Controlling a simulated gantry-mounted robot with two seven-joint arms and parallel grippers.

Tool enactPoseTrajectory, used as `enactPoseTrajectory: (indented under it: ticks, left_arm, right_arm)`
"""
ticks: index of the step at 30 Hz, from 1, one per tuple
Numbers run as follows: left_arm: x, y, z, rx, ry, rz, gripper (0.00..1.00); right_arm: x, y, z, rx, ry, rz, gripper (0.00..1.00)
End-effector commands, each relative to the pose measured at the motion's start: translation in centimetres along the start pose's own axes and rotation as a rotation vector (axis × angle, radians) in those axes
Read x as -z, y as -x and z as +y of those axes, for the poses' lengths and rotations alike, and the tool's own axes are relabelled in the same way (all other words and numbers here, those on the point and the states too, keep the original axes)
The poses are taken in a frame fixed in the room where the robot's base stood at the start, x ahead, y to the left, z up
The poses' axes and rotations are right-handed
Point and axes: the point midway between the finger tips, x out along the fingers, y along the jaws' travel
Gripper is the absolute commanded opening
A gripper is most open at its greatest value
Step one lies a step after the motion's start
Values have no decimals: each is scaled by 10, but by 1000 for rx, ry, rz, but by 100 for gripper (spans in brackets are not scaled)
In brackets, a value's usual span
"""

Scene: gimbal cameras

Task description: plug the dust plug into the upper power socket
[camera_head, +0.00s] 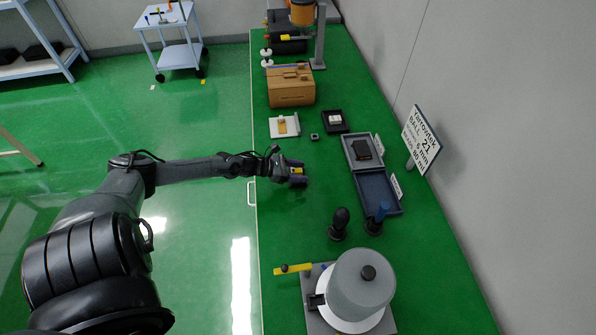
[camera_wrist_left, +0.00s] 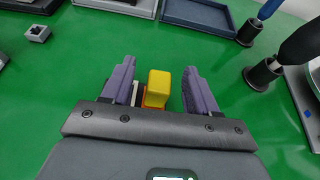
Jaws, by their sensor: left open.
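My left gripper (camera_head: 297,174) is over the green bench top, with its arm coming in from the left. In the left wrist view its two purple fingers (camera_wrist_left: 158,88) stand apart, open. A yellow block (camera_wrist_left: 158,86), probably the dust plug, shows between them, with orange and white parts beside it partly hidden by the gripper. I cannot identify the upper power socket. My right gripper is not in view.
A small grey block with a hole (camera_head: 314,136), a white plate (camera_head: 275,131), a brown box (camera_head: 291,92) and a blue tray (camera_head: 378,192) lie on the bench. Black-based tools (camera_head: 339,223) and a grey domed device (camera_head: 362,280) stand nearer. A sign (camera_head: 421,139) is at right.

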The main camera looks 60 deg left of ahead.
Motion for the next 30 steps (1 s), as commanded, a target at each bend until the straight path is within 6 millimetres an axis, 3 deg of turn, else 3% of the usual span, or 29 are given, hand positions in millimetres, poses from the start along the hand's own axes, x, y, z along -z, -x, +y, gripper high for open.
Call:
enactPoseTrajectory:
  ticks: [10, 30]
  left_arm:
    - [0, 14, 0, 0, -1, 3, 59]
    - [-1, 98, 0, 0, 0, 2, 59]
  right_arm:
    - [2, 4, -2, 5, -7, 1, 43]
    - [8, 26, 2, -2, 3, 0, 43]
